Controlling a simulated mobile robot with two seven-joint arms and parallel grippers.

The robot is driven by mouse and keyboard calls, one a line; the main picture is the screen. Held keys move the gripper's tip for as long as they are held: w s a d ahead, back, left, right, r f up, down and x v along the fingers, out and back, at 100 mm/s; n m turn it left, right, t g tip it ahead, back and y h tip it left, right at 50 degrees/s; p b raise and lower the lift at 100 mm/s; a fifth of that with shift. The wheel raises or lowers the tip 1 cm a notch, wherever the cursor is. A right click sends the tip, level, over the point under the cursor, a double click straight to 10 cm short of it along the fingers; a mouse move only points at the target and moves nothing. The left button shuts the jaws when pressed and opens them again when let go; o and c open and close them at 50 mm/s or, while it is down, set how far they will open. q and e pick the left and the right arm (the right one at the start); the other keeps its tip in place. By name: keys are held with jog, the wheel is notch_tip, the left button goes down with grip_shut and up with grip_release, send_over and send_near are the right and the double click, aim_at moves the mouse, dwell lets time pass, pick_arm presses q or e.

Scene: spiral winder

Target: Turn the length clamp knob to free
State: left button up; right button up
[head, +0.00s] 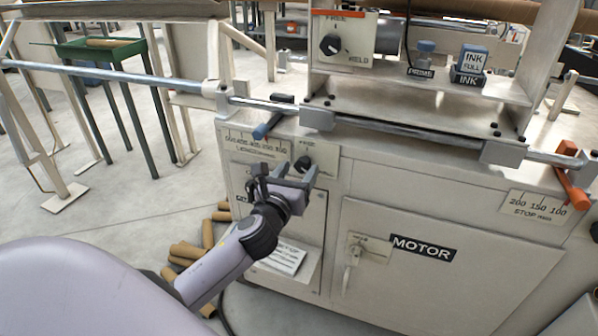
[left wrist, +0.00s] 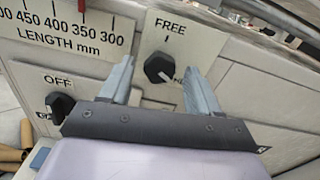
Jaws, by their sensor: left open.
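The length clamp knob is a black knob on a pale plate marked FREE, beside the LENGTH mm scale (left wrist: 70,28). The knob shows in the left wrist view (left wrist: 158,69) and at the machine's front in the head view (head: 303,163). Its light pointer mark seems turned right and down, towards a label partly hidden by a finger, not up at FREE. My left gripper (head: 289,176) is open, with its fingers pointing at the panel and one to each side of the knob in the wrist view. I cannot tell whether they touch it. My right gripper is not in view.
An OFF switch (left wrist: 60,106) sits below left of the knob. A blue-ended stop (head: 268,127) and a steel rail (head: 400,130) lie above. Another FREE knob (head: 330,44) is higher up. Cardboard tubes (head: 186,252) lie on the floor at left.

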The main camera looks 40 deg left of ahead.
pick_arm(q)
jog(key=shift+w+a, duration=0.1)
jog(key=shift+w, duration=0.4)
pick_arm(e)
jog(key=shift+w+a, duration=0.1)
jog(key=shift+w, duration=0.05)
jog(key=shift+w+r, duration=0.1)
pick_arm(q)
jog(key=c, duration=1)
jog(key=shift+c, duration=0.2)
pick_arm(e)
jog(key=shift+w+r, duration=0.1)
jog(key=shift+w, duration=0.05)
